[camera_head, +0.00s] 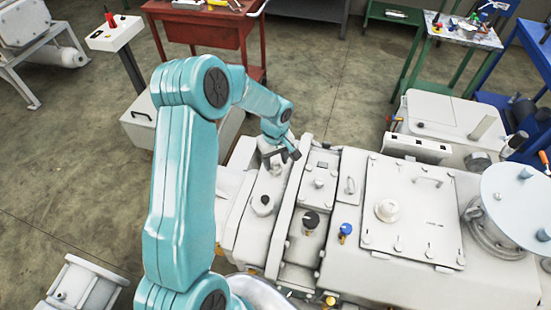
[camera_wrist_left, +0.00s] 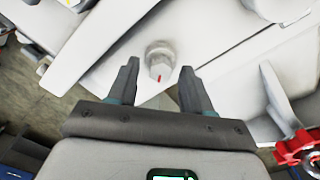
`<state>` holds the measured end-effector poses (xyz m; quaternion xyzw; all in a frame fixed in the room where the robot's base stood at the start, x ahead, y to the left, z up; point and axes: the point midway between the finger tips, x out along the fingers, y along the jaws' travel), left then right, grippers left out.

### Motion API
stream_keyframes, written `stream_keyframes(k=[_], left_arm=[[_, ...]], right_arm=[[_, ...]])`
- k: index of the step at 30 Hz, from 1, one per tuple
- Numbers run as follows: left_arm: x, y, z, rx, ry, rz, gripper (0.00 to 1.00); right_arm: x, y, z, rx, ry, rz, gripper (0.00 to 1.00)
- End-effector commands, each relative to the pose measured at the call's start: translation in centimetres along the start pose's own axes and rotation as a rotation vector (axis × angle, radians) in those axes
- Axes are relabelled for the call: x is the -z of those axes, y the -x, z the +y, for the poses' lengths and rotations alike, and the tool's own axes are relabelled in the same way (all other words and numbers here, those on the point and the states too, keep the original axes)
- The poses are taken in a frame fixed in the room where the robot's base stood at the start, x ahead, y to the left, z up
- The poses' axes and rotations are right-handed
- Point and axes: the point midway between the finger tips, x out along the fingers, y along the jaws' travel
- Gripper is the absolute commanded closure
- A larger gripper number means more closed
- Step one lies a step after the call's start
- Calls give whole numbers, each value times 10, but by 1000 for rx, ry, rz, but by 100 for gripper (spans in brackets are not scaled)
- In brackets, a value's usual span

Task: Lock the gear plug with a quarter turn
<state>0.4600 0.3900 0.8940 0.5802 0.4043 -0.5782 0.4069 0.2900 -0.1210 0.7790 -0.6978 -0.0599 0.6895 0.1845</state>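The gear plug (camera_wrist_left: 159,60) is a pale round fitting with a smaller raised head that carries a red mark. In the left wrist view it sits on a white machine surface, framed between my left gripper's two dark fingers. My left gripper (camera_head: 281,160) is open, with a clear gap on both sides of the plug. I cannot tell whether the fingertips are level with the plug or short of it. In the head view the gripper is over the left part of the white machine (camera_head: 400,276), and I cannot pick out the plug there. My right gripper is not in view.
A black-topped knob (camera_head: 263,202) stands on the machine near my left gripper, and a dark dial (camera_head: 311,219) and a blue knob (camera_head: 346,229) lie further right. In the left wrist view a red handwheel (camera_wrist_left: 302,150) is at lower right. Open floor (camera_head: 75,170) lies at left.

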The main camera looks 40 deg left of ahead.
Motion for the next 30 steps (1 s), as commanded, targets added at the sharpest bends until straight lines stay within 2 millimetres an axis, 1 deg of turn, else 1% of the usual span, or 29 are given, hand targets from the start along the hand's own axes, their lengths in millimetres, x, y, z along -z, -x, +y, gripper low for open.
stream_keyframes(k=[1,2,3,4,8,11,18,21,24,29,30], left_arm=[[0,0,0,0,0,0,68],[0,0,0,0,0,0,78],[0,0,0,0,0,0,91],[0,0,0,0,0,0,100],[0,0,0,1,-4,0,100],[0,0,0,1,-85,0,100],[0,0,-1,2,-520,-3,100],[0,-1,-1,3,-639,-4,100],[0,-1,-1,4,-685,-5,100],[0,-2,-2,5,-687,-6,100],[0,-2,-2,5,-687,-6,66]], right_arm=[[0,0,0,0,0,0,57],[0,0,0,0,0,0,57],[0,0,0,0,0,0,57],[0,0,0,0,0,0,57],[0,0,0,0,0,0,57],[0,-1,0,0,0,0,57],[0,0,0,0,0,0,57],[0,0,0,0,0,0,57],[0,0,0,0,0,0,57],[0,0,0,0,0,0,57],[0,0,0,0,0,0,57]])
